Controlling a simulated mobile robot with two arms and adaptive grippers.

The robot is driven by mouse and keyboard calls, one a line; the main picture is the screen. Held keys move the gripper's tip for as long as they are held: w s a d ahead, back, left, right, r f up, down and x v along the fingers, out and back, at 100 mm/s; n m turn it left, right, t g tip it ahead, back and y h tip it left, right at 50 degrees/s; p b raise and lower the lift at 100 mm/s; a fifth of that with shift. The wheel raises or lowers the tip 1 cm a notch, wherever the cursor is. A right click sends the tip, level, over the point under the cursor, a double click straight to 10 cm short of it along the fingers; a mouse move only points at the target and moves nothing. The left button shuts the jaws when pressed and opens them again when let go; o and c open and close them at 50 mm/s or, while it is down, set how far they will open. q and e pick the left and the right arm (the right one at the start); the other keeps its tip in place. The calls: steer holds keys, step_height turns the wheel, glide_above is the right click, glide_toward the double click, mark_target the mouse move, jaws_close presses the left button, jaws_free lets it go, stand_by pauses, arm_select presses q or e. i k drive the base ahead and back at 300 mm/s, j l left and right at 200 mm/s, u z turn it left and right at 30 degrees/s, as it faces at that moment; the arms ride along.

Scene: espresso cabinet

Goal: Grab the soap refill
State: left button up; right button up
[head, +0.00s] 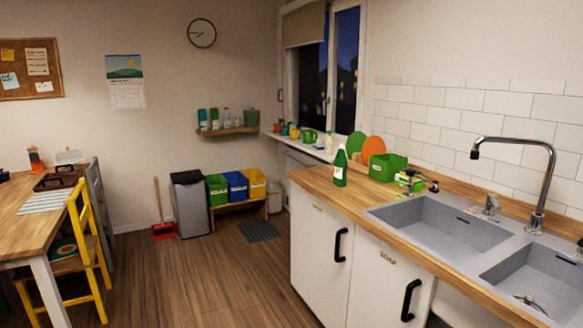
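I see nothing that I can clearly identify as the soap refill. A cabinet door (377,281) under the sink carries a label (387,257) that seems to read "SOAP". The door is shut and has a black handle (410,299), so what is behind it is hidden. A green bottle (340,170) with a pale label stands upright on the wooden counter (325,186); I cannot tell what it holds. Neither of my grippers is in view.
A second shut door (320,240) with a black handle is left of the labelled one. The double sink (445,222) and faucet (545,160) are at right. The wooden floor (220,285) before the cabinet is clear.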

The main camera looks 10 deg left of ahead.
mark_target(340, 162)
steer(key=i+j, duration=0.2)
steer(key=i, duration=0.2)
steer(key=i+j, duration=0.25)
steer(key=i, duration=0.2)
steer(key=i+j, duration=0.2)
steer(key=i, duration=0.2)
